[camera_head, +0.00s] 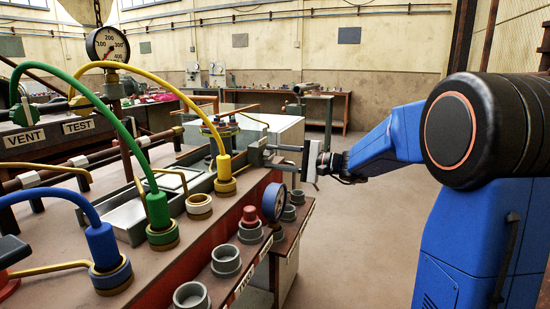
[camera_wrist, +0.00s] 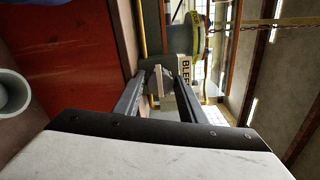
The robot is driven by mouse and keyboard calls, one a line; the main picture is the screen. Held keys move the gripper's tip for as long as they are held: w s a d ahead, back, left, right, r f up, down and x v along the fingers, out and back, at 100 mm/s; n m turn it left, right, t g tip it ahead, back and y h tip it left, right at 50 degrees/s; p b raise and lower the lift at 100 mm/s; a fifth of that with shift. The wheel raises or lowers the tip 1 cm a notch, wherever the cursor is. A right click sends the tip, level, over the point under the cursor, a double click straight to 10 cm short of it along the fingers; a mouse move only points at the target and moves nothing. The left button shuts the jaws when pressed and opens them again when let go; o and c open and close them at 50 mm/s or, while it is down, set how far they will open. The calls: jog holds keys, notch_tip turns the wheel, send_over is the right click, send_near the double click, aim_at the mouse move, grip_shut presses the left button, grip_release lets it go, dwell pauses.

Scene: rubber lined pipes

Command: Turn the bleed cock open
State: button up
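The bleed cock shows in the wrist view as a grey body (camera_wrist: 182,40) with a lettered plate (camera_wrist: 186,72) reading "BLE…", the rest covered by a finger. A small pale lever (camera_wrist: 157,82) stands in front of it. My gripper (camera_wrist: 158,84) is open, with its two dark fingers on either side of the lever. I cannot tell whether either finger touches it. In the head view my gripper (camera_head: 262,154) is at the far right edge of the bench, just right of the yellow hose fitting (camera_head: 225,175). The cock is not clear there.
Green (camera_head: 158,212) and blue (camera_head: 104,245) hose fittings stand along the bench (camera_head: 205,240). The floor (camera_head: 350,240) to the right is clear.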

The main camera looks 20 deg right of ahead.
jog(key=shift+o, duration=0.9)
jog(key=shift+f, duration=0.1)
